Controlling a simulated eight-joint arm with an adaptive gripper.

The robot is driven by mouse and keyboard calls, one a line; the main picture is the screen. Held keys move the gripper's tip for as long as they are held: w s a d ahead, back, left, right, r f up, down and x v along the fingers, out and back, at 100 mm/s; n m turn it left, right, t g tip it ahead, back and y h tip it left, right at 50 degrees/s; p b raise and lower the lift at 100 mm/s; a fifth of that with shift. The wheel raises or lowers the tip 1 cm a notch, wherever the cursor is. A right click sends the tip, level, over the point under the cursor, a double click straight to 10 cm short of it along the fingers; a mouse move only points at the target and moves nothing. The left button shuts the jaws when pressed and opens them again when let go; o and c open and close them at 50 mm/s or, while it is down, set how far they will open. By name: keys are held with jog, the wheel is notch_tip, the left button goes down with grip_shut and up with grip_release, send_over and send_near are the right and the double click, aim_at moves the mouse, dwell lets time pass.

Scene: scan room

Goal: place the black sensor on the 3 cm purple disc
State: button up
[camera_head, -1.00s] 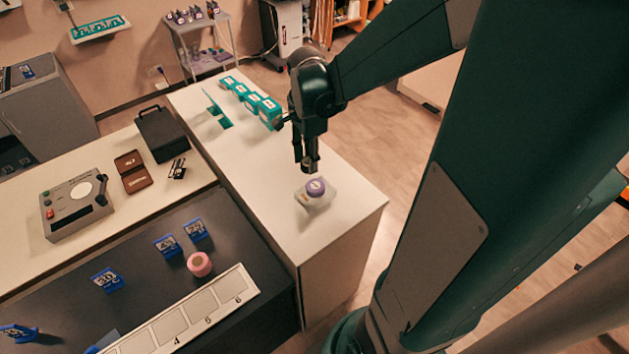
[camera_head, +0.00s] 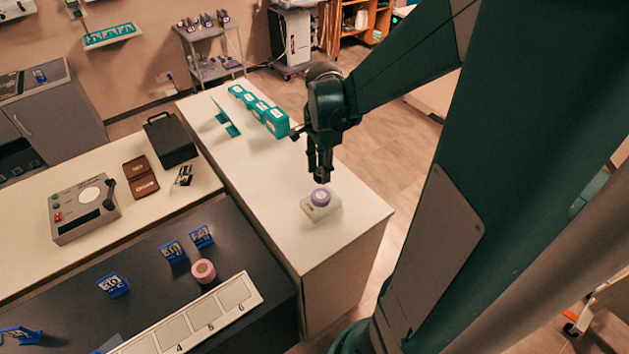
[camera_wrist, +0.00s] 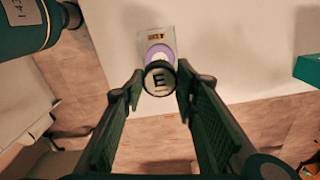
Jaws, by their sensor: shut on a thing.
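My gripper (camera_head: 320,178) points down over the white counter, just above the purple disc (camera_head: 321,197). In the wrist view my gripper (camera_wrist: 160,82) is shut on the black sensor (camera_wrist: 159,79), a round piece with a dark rim and a pale face marked "E". The purple disc (camera_wrist: 157,52) lies on a pale block beyond the sensor and is partly hidden by it. In the head view the sensor is hard to tell from the dark fingers. I cannot tell whether it touches the disc.
The pale block (camera_head: 310,213) sits near the counter's (camera_head: 270,205) front right end. Teal boxes (camera_head: 262,112) line the counter's back. A pink roll (camera_head: 203,271) and blue holders stand on the dark bench at left. The counter around the block is clear.

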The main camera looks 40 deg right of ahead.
aim_at(321, 195)
jog(key=shift+f, duration=1.85)
jog(key=shift+f, duration=0.1)
jog(key=shift+f, duration=1.95)
jog(key=shift+f+b, duration=0.2)
jog(key=shift+b, duration=0.2)
jog(key=o, duration=0.9)
jog(key=shift+r, duration=0.25)
jog(key=shift+r+p, duration=0.6)
jog(key=shift+r, duration=5.35)
